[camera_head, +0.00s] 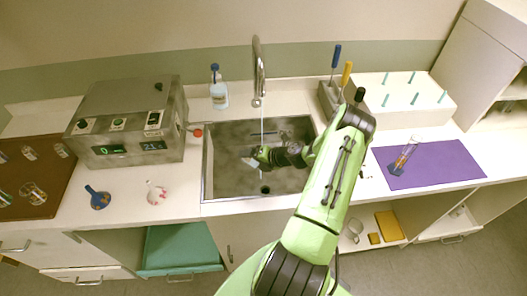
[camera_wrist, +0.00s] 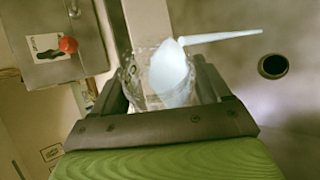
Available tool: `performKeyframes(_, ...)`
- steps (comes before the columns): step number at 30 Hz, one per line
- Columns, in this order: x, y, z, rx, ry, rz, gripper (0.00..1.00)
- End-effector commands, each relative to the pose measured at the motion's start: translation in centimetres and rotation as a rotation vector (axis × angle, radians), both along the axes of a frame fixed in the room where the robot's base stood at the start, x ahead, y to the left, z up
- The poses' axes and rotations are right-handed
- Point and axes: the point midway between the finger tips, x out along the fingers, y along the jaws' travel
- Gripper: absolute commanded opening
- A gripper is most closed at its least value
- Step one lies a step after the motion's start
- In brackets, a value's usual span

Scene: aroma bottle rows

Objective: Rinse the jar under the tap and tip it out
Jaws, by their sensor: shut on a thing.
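My gripper (camera_head: 264,155) reaches into the metal sink (camera_head: 230,181) from the right. It is shut on the clear jar (camera_head: 250,162), which looks tilted in the head view. In the wrist view the glass jar (camera_wrist: 135,80) sits between the two dark fingers, with a pale whitish-blue mass of water (camera_wrist: 170,75) at it and a thin pale streak leading off to the right. The tap (camera_head: 258,75) stands behind the sink, and a thin stream of water (camera_head: 262,122) falls from it toward the jar. The jar's inside is not clear.
A grey control box (camera_head: 130,120) with a red knob (camera_head: 197,133) stands left of the sink. A soap bottle (camera_head: 218,90) stands behind it. A purple mat (camera_head: 435,165) with a glass vessel (camera_head: 405,155) lies right. A blue flask (camera_head: 98,198) and a pinkish flask (camera_head: 156,194) stand front left.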

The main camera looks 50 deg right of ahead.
Motion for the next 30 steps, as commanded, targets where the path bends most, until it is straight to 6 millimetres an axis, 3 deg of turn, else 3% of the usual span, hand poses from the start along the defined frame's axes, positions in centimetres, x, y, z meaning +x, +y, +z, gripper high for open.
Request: performKeyframes(30,0.01,-0.19,0.69,0.118,0.012,0.0,0.44)
